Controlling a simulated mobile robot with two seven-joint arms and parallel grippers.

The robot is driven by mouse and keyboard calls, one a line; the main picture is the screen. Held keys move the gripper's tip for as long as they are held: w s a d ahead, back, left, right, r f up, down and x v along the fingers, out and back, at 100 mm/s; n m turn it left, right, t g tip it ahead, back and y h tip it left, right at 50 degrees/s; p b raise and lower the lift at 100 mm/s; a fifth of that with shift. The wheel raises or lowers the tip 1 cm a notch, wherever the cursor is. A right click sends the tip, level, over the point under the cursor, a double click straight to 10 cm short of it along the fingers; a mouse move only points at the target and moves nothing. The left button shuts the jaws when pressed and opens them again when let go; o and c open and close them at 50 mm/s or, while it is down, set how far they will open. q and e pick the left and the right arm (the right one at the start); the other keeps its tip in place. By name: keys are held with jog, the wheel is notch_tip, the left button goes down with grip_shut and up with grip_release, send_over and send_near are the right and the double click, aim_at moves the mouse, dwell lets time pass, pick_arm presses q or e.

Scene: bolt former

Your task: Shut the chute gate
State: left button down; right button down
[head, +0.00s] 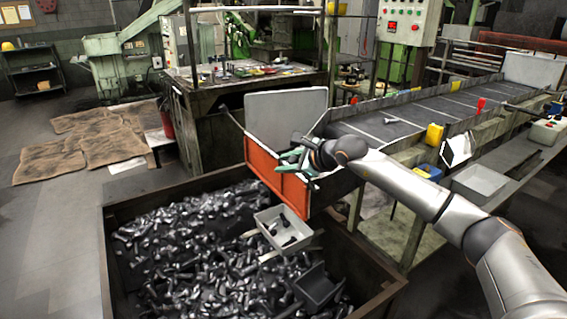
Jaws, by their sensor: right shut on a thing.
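The chute gate is the orange-red panel (275,182) at the lower left end of the chute (390,122), above the edge of the bolt bin. My right gripper (291,157) is at the upper edge of the gate and is shut on it. My right arm reaches in from the right, and my wrist hides part of the chute mouth behind the gate. The exact grip point is small and partly hidden. My left gripper is not in view.
A large bin (374,296) full of dark bolts stands below the gate. A small grey tray (268,220) and a dark scoop (316,287) lie on the bolts. A grey bin (480,183) and a green-white box (546,131) sit on the right side shelf.

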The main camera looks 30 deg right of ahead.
jog(key=shift+f, duration=0.1)
dwell(0.4)
jog(key=c, duration=0.6)
grip_release()
jog(key=shift+a, duration=0.1)
jog(key=shift+s, duration=0.1)
jog(key=shift+b+v, duration=1.45)
jog(key=shift+v, duration=4.75)
